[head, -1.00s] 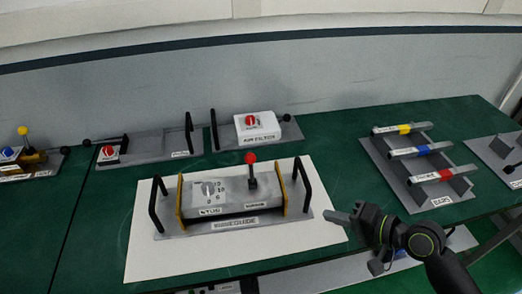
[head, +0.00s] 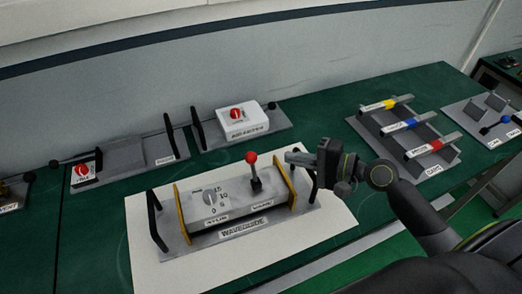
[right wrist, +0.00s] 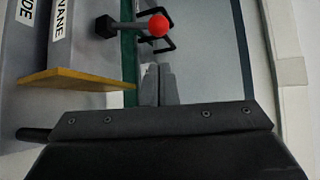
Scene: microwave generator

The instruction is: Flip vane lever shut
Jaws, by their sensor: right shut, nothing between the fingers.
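The vane lever (head: 256,178) is a short dark stick with a red ball on top (head: 252,157), standing roughly upright on the grey waveguide box (head: 212,205). In the right wrist view the red ball (right wrist: 158,25) shows beyond my fingertips, with the VANE label (right wrist: 60,20) at the left. My right gripper (head: 290,157) is shut and empty, to the right of the lever at about ball height in the picture, apart from it. Its closed fingers (right wrist: 157,85) point toward the ball's side. My left gripper is not in view.
Black handles (head: 155,220) and yellow end plates (head: 181,215) flank the box; my right gripper is over the right-hand ones. A white box with a red knob (head: 240,123) stands behind. A rack of coloured bars (head: 405,130) is at right. White sheet (head: 150,270) lies below.

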